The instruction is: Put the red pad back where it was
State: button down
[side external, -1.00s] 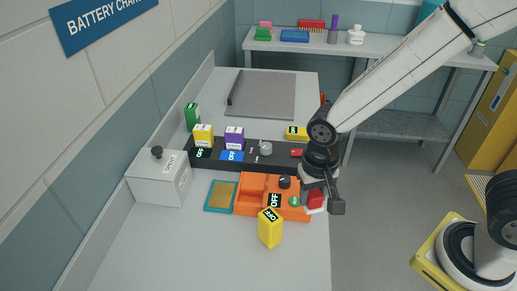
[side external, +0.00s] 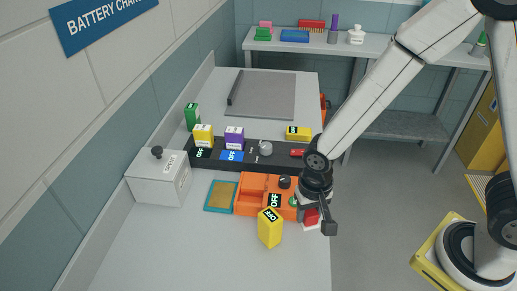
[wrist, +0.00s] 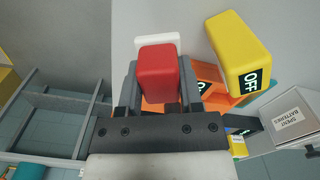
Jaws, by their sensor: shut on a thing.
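The red pad (wrist: 158,72) is a rounded red block held between the two fingers of my gripper (wrist: 158,92) in the wrist view. In the side view my gripper (side external: 320,218) is at the right edge of the bench, by the right end of an orange unit (side external: 252,182). There it hides much of the red pad (side external: 311,215). A white piece (wrist: 157,39) shows just past the pad, and low beside it in the side view (side external: 312,226). I cannot tell whether pad and white piece touch.
A yellow OFF block (side external: 269,228) stands close to the orange unit's front. A teal-edged tray (side external: 221,196) and a white lidded box (side external: 160,178) lie left. A black strip with several coloured blocks (side external: 215,153) runs behind. The front bench top (side external: 180,250) is clear.

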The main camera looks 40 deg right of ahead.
aim_at(304, 237)
jog(key=shift+f, duration=1.6)
jog(key=shift+f, duration=0.1)
jog(key=shift+f, duration=1.65)
jog(key=shift+f, duration=0.15)
jog(key=shift+c, duration=1.3)
grip_release()
jog(key=shift+r, duration=6.15)
